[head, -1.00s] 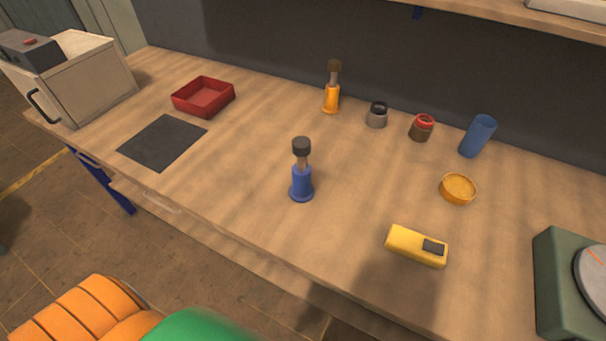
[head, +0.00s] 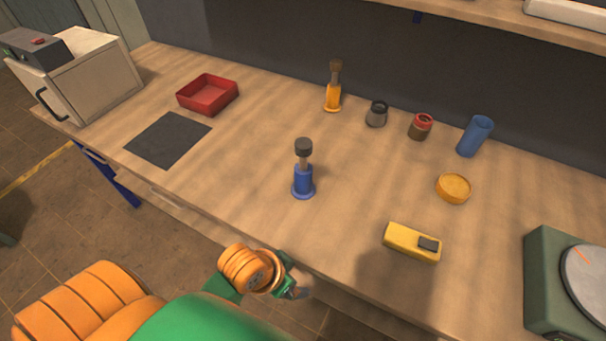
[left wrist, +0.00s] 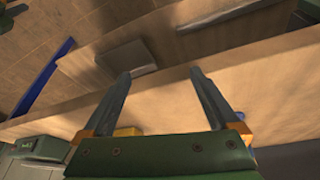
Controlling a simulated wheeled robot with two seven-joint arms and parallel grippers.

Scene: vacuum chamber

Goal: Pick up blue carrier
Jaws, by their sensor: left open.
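The blue carrier (head: 303,184) stands upright near the middle of the bench in the head view. It has a round blue foot, a thin stem and a dark cap on top. My left gripper (head: 293,287) is low at the bench's front edge, below and apart from the carrier, and nothing shows in it. In the left wrist view my left gripper (left wrist: 161,73) has its two fingers spread and empty. My right gripper is in neither view.
An orange carrier (head: 333,98), small jars (head: 420,127), a blue cup (head: 475,137) and a round yellow dish (head: 453,189) stand behind and right. A yellow device (head: 411,242) lies front right, near a green scale (head: 550,260). A red tray (head: 207,95) and dark mat (head: 168,139) are left.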

